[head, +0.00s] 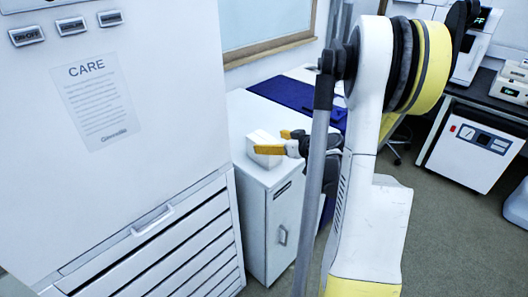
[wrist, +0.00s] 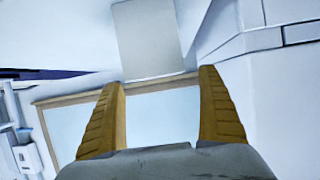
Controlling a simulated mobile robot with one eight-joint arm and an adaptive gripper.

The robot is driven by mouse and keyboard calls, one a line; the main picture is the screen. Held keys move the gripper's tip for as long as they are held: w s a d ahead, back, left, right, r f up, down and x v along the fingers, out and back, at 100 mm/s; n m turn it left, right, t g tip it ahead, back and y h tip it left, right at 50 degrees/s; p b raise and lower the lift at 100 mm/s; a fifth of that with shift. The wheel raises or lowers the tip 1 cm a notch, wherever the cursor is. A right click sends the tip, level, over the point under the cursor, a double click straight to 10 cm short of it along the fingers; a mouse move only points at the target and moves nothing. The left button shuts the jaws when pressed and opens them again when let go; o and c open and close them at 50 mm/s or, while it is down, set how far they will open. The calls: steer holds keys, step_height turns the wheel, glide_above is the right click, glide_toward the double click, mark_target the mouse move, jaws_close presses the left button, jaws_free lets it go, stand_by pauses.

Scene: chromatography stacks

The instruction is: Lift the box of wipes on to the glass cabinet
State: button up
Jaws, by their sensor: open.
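A small white box (head: 262,136), which looks like the box of wipes, stands on top of a low white cabinet (head: 243,121) in the head view. My gripper (head: 276,142) is open, with its yellow fingers at the box. One finger crosses in front of the box and the other shows beyond its right side. Whether they touch it is unclear. In the wrist view my open gripper (wrist: 160,85) has a pale rectangular face ahead; I cannot tell if it is the box. A wood-framed pane (head: 268,25) is on the back wall; I cannot tell whether it is the glass cabinet.
A tall white instrument (head: 150,130) with a CARE notice and drawers stands at the left, close to the low cabinet. A dark blue mat (head: 290,92) lies behind the box. A bench with equipment (head: 478,140) is at the right. Grey floor lies between.

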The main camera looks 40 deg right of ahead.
mark_target(267, 141)
steer(key=b+x, duration=0.1)
steer(key=x, duration=0.3)
steer(key=shift+w+d+f, duration=0.1)
steer(key=shift+d+f, duration=0.05)
steer(key=shift+f, duration=0.05)
steer(key=shift+r, duration=0.1)
steer(key=c, duration=1.3)
steer(key=shift+c, duration=0.2)
step_height(267, 141, up, 5)
steer(key=shift+f+p, duration=0.1)
steer(key=shift+p, duration=1.1)
steer(key=r+p+v, duration=0.1)
steer(key=p+v, duration=0.2)
steer(key=v, duration=1)
steer(key=shift+d+p, duration=0.3)
steer(key=shift+p, duration=0.05)
